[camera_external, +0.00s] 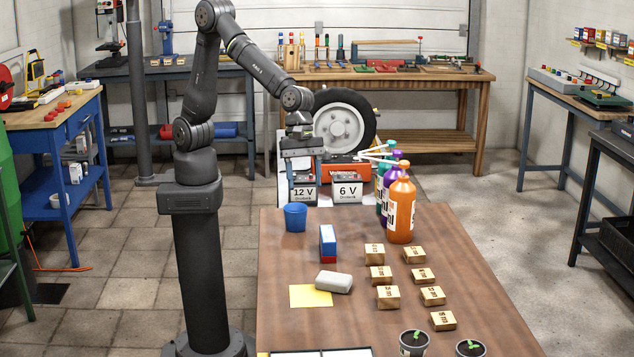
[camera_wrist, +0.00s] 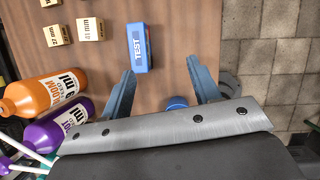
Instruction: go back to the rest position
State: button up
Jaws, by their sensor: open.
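My gripper (camera_external: 302,168) hangs over the far end of the brown table (camera_external: 285,330), with my arm bent above it. In the wrist view my gripper (camera_wrist: 163,80) has its two blue fingers wide apart, with nothing held between them. A blue cup (camera_external: 295,217) stands on the table at its far left corner. In the wrist view the cup (camera_wrist: 177,102) shows low between the fingers, mostly hidden by the gripper body. A blue and red box (camera_external: 328,243) stands on the table; in the wrist view the box (camera_wrist: 138,48) reads "TEST" and lies beyond the fingers.
Orange (camera_external: 401,205) and purple (camera_external: 389,185) bottles stand at the table's far edge. Several wooden blocks (camera_external: 388,298), a grey block (camera_external: 333,282), a yellow sheet (camera_external: 310,296) and potted plants (camera_external: 414,343) are on the table. Battery boxes (camera_external: 347,190) stand behind it.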

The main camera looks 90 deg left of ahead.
jog(key=w+a+n+t, duration=0.1)
jog(key=w+a+n, duration=0.3)
jog(key=a, duration=1.1)
jog(key=w+a+n+t+y, duration=0.1)
jog(key=w+a+n, duration=0.3)
jog(key=a, duration=1.1)
jog(key=shift+w+r+t+y, duration=0.3)
jog(key=shift+w, duration=0.6)
jog(key=shift+d, duration=0.1)
jog(key=s+d+m+g, duration=0.1)
jog(key=s+d+m, duration=0.1)
jog(key=d, duration=0.8)
jog(key=s+d+m+h, duration=0.1)
jog(key=s+d+m, duration=0.1)
jog(key=d, duration=0.9)
jog(key=shift+s+d+f+m+g, duration=0.15)
jog(key=shift+s+d+m+g, duration=0.2)
jog(key=shift+m, duration=0.55)
jog(key=shift+a, duration=0.2)
